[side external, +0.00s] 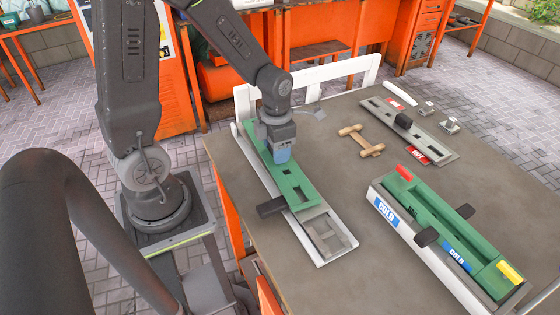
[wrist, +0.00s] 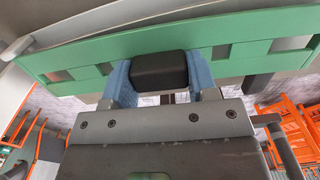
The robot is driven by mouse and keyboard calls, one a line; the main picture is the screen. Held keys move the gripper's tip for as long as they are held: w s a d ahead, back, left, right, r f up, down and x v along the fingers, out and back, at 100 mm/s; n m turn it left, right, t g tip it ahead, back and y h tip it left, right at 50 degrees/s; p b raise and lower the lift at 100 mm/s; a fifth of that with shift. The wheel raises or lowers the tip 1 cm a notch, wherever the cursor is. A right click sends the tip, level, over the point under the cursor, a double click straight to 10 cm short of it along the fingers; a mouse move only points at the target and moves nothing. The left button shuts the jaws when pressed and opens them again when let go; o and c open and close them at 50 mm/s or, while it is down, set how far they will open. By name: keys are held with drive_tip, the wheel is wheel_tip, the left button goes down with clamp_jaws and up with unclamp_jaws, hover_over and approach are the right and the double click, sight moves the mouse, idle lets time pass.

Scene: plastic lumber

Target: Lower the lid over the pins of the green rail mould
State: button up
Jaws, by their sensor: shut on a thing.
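My gripper (side external: 281,152) is shut on the black grip block (wrist: 160,70) of the green lid (side external: 297,188). In the wrist view the blue fingers press both sides of the block, and the long green lid (wrist: 100,52) with square openings spans the view behind it. In the side view the lid lies lengthwise over a pale-edged grey tray (side external: 335,255) at the table's left; I cannot tell whether it touches the tray. The green rail mould (side external: 440,225), with red and yellow end blocks and COLD labels, stands at the right. I cannot make out its pins clearly.
A grey plate (side external: 435,145) with red HOT labels and a black grip lies at the back right. A wooden dumbbell-shaped piece (side external: 361,141) lies mid-table. A white rail (side external: 325,82) lines the back left edge. Bare table (side external: 345,190) separates tray and mould.

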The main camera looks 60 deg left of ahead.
drive_tip(key=shift+r, duration=2.55)
drive_tip(key=shift+w+r, duration=0.1)
drive_tip(key=shift+w, duration=0.15)
drive_tip(key=w+d+r+m, duration=0.3)
drive_tip(key=w+d+m, duration=0.3)
drive_tip(key=w+m, duration=0.25)
drive_tip(key=w+d+r+m, duration=0.3)
drive_tip(key=w+d+m, duration=0.4)
drive_tip(key=w+m, duration=0.15)
drive_tip(key=w+d+r+m, duration=0.1)
drive_tip(key=d+m, duration=0.8)
drive_tip(key=d, duration=0.1)
drive_tip(key=w+d+r+m, duration=0.1)
drive_tip(key=d+m, duration=0.8)
drive_tip(key=d, duration=0.2)
drive_tip(key=shift+w+d+r+m+g, duration=0.15)
drive_tip(key=shift+w+d+m+g, duration=0.15)
drive_tip(key=shift+g, duration=0.1)
